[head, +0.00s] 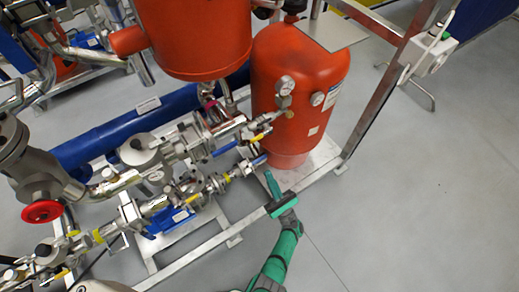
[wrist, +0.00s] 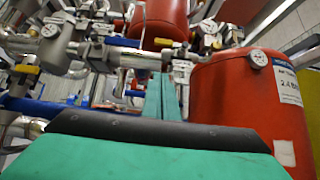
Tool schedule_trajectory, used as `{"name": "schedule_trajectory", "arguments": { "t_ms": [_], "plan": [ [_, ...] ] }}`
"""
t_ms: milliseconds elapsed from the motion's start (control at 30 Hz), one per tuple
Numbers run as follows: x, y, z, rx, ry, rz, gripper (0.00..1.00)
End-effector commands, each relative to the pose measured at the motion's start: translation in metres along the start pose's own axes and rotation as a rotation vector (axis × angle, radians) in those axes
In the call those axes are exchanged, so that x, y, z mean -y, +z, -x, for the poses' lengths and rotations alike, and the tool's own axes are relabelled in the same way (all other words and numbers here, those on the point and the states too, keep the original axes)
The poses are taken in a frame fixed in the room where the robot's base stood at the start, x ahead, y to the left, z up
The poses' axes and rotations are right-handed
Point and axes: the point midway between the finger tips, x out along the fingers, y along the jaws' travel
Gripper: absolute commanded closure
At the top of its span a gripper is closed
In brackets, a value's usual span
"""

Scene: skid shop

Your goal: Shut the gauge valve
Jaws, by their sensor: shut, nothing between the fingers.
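A round white-faced gauge (head: 286,85) stands on a brass fitting (head: 289,113) at the front of the red tank (head: 300,70) in the head view. A yellow lever handle (head: 257,138) and a blue lever handle (head: 224,148) sit on the pipework just left of it. I cannot tell which of these is the gauge valve's handle. My green gripper (head: 268,175) is below the levers and in front of the tank's foot, apart from the gauge. In the wrist view its fingers (wrist: 162,97) are together and empty, pointing at the pipework beside the tank (wrist: 245,95).
Another blue lever (head: 252,162) is close to my fingertips. A red handwheel (head: 42,211) is at the far left. The metal skid frame (head: 215,240) runs under the pipes, with a post (head: 385,85) at right. The grey floor (head: 430,200) at right is clear.

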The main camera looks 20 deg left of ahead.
Motion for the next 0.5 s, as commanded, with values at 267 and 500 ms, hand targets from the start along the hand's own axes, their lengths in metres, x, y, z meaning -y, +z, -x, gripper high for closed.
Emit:
{"name": "schedule_trajectory", "arguments": {
  "t_ms": [267,500],
  "plan": [
    [-0.001,0.0,-0.015,-0.001,0.004,-0.001,1.0],
    [-0.002,0.0,-0.058,0.001,0.004,-0.002,1.0]
  ]
}}
